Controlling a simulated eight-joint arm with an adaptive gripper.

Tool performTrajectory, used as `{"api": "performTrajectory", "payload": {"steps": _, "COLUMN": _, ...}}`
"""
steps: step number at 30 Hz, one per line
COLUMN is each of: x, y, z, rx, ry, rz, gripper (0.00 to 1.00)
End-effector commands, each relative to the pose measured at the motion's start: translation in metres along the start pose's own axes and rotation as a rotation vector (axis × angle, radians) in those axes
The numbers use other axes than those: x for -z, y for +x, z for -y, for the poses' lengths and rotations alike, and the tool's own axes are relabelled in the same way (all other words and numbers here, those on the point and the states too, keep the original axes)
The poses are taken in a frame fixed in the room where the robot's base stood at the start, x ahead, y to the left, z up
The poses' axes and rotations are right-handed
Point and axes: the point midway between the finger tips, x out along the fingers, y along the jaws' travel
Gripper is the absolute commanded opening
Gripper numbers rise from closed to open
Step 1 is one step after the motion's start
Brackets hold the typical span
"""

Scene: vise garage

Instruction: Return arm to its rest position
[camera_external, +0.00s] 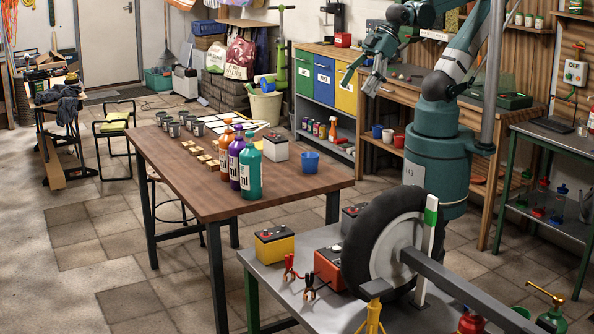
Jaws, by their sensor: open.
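My gripper (362,82) is in the upper middle of the view, at the end of my folded teal and grey arm. It hangs in the air in front of the coloured cabinets and the wooden workbench. Its fingers are apart and nothing shows between them. It is well above and beyond the brown table, touching nothing that I can make out.
The brown table (190,170) holds orange, purple (236,162) and teal bottles (250,172), several cups, a white battery (275,147) and a blue cup (310,161). A large tyre (376,215) stands on the grey front bench, near a yellow battery (274,246).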

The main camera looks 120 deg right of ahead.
Motion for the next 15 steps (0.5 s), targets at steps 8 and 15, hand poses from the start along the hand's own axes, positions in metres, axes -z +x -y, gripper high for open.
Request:
{"api": "performTrajectory", "payload": {"steps": 8, "x": -0.009, "y": 0.012, "z": 0.0, "rx": 0.0, "ry": 0.0, "rz": 0.0, "gripper": 0.78}}
{"api": "performTrajectory", "payload": {"steps": 15, "x": -0.009, "y": 0.013, "z": 0.0, "rx": 0.0, "ry": 0.0, "rz": 0.0, "gripper": 0.78}}
